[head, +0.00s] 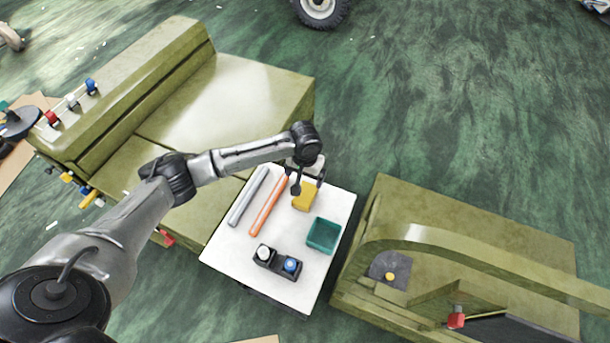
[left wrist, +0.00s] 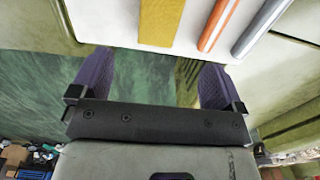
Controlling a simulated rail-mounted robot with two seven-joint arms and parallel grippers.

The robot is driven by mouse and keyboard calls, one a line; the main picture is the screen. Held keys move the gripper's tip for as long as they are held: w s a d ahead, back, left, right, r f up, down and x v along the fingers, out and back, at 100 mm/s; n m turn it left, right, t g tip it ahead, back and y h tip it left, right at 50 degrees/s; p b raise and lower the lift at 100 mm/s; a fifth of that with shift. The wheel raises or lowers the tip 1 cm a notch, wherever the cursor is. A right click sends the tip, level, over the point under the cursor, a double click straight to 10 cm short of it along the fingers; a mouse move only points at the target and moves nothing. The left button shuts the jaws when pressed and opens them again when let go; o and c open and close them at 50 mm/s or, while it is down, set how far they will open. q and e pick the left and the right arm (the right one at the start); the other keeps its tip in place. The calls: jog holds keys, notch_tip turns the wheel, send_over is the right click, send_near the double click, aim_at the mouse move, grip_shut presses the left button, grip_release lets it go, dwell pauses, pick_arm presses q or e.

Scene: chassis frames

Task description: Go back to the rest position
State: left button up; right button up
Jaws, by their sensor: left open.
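My left gripper (head: 308,183) is at the far edge of the small white table, beside the yellow block (head: 304,199). In the left wrist view its two purple fingers (left wrist: 154,82) are spread wide with nothing between them. The yellow block (left wrist: 160,20) lies ahead of the fingertips there, apart from them. My left arm reaches across from the lower left in the head view. My right gripper is in neither view.
The white table (head: 222,246) carries an orange rod (head: 266,210), a grey rod (head: 247,198), a teal bin (head: 322,236) and a black holder (head: 277,264) with white and blue knobs. Olive chassis bodies (head: 225,100) stand left and right (head: 490,235). Green floor lies open beyond the table.

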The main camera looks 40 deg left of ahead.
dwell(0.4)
pick_arm(q)
jog(key=w+d+r+m+t+y, duration=0.1)
jog(key=w+d+r+m+t, duration=0.15)
jog(key=r+m, duration=0.3)
jog(key=w+d+r+m+t+y, duration=0.1)
jog(key=w+r+m+t, duration=0.1)
jog(key=r+m+t, duration=0.35)
jog(key=s+d+r+t+h, duration=0.1)
jog(key=s+d+r+t, duration=0.1)
jog(key=s+d+r, duration=0.45)
jog(key=s+f+n+g, duration=0.2)
jog(key=s+f, duration=0.4)
jog(key=s, duration=0.4)
jog(key=s+d+f+n+g+h, duration=0.1)
jog(key=s+f+n+g, duration=0.1)
jog(key=s+f, duration=0.65)
jog(key=s+f+n+g, duration=0.25)
jog(key=s+f, duration=0.25)
jog(key=s, duration=0.6)
notch_tip(320, 180, up, 34)
jog(key=p, duration=3.4)
jog(key=shift+w+r+m, duration=0.25)
jog(key=shift+w+m, duration=0.1)
jog(key=shift+m, duration=0.1)
